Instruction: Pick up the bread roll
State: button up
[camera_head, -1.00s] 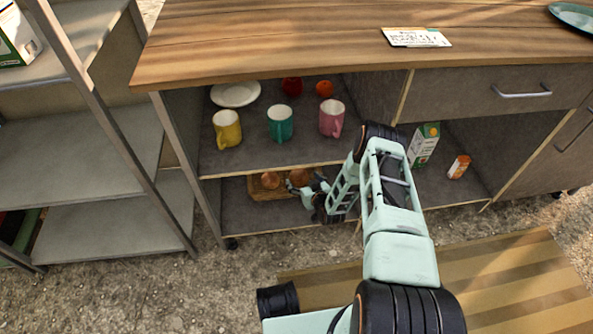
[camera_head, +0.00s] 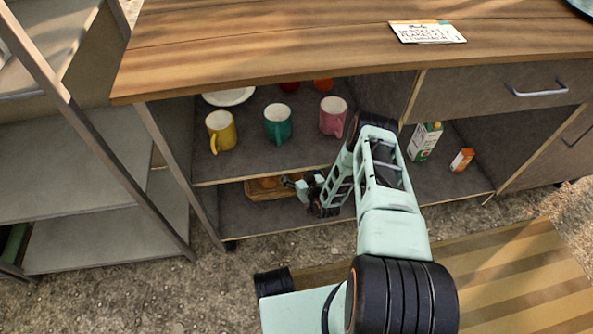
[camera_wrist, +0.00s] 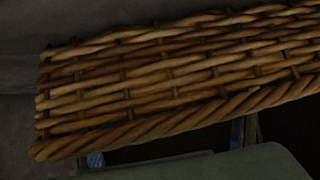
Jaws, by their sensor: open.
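A wicker basket (camera_head: 258,194) sits on the lower shelf of the cabinet, partly under the upper shelf's edge. A brown roll shape (camera_head: 268,183) shows dimly in it, mostly cut off by that edge. My gripper (camera_head: 290,182) is open at the basket's right part, reaching in from the front. In the wrist view the basket's woven wall (camera_wrist: 170,80) fills most of the picture, with its thick braided rim low down. Bluish parts of my gripper (camera_wrist: 166,147) show just below the rim; their tips are hidden. No roll shows in the wrist view.
The upper shelf above the basket holds a yellow mug (camera_head: 221,131), a teal mug (camera_head: 278,124), a pink mug (camera_head: 332,116) and a white plate (camera_head: 230,97). A carton (camera_head: 424,142) and an orange-white bottle (camera_head: 462,160) stand right. A metal rack (camera_head: 80,170) stands left.

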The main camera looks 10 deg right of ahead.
jog(key=shift+c, duration=0.3)
jog(key=c, duration=1)
jog(key=shift+c, duration=0.3)
jog(key=shift+r, duration=0.15)
